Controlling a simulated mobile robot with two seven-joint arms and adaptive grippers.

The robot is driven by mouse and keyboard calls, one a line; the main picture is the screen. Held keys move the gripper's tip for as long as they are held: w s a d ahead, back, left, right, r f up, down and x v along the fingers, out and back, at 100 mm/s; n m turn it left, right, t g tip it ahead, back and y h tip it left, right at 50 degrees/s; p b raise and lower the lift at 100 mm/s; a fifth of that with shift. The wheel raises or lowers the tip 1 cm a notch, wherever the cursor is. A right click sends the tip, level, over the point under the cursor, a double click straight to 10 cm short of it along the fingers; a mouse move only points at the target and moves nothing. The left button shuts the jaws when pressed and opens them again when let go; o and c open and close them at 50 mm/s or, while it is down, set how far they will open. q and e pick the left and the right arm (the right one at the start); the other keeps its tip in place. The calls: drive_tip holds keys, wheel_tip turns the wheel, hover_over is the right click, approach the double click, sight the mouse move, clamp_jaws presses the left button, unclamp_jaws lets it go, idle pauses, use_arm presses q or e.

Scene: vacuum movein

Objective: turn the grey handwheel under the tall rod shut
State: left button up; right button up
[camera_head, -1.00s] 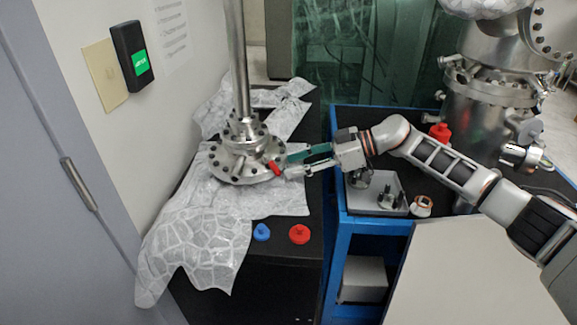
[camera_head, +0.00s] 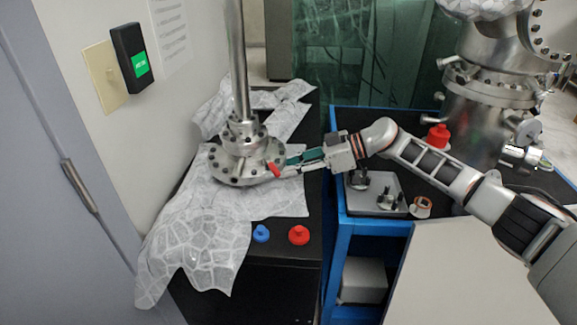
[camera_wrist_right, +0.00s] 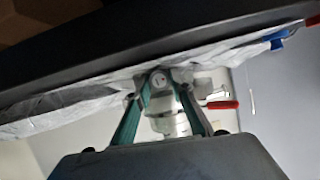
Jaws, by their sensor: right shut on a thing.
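The tall steel rod (camera_head: 236,60) rises from a bolted round flange (camera_head: 232,172) on the dark bench. A red lever (camera_head: 274,169) sits at the flange's right edge and also shows in the right wrist view (camera_wrist_right: 222,104). My right gripper (camera_head: 284,167) reaches in from the right, its tips at the flange edge beside the lever. In the right wrist view its teal fingers are shut on a small round grey part, the grey handwheel (camera_wrist_right: 159,80). In the head view the handwheel is hidden by the fingers and flange. My left gripper is not in view.
Crumpled foil (camera_head: 205,235) lies under and around the flange. A blue knob (camera_head: 261,233) and a red knob (camera_head: 299,235) sit at the bench front. A blue-framed cart (camera_head: 345,240) with a grey tray (camera_head: 378,205) stands close on the right, under my arm.

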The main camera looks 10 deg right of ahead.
drive_tip(key=shift+g, duration=0.3)
drive_tip(key=o, duration=1.1)
drive_tip(key=v, duration=1.2)
